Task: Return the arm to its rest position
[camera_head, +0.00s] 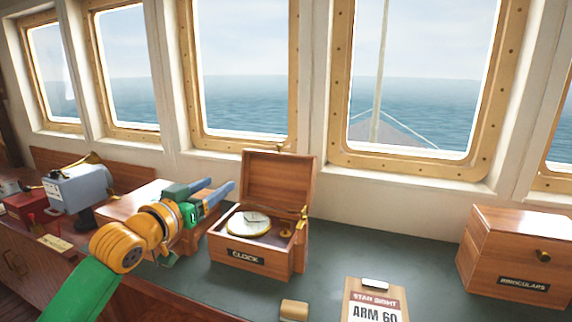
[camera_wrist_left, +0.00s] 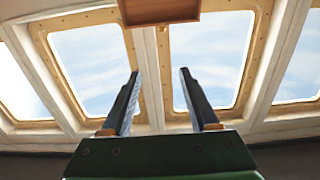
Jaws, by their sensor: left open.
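My left gripper (camera_head: 218,188) is open and empty. In the head view it is beside the upper left of the open wooden clock box (camera_head: 235,258), with its fingers pointing right toward the raised lid (camera_head: 278,180). A round clock face (camera_head: 248,224) lies inside the box. In the left wrist view my two fingers (camera_wrist_left: 160,95) stand apart with nothing between them, against the windows. My left arm comes in from the lower left. My right gripper is not in view.
A closed wooden binoculars box (camera_head: 510,258) stands at the right. A clipboard (camera_head: 374,302) lies at the front, with a small tan object (camera_head: 294,309) to its left. A grey-blue device (camera_head: 80,187) stands at the left. The green counter (camera_head: 400,245) is clear between the boxes.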

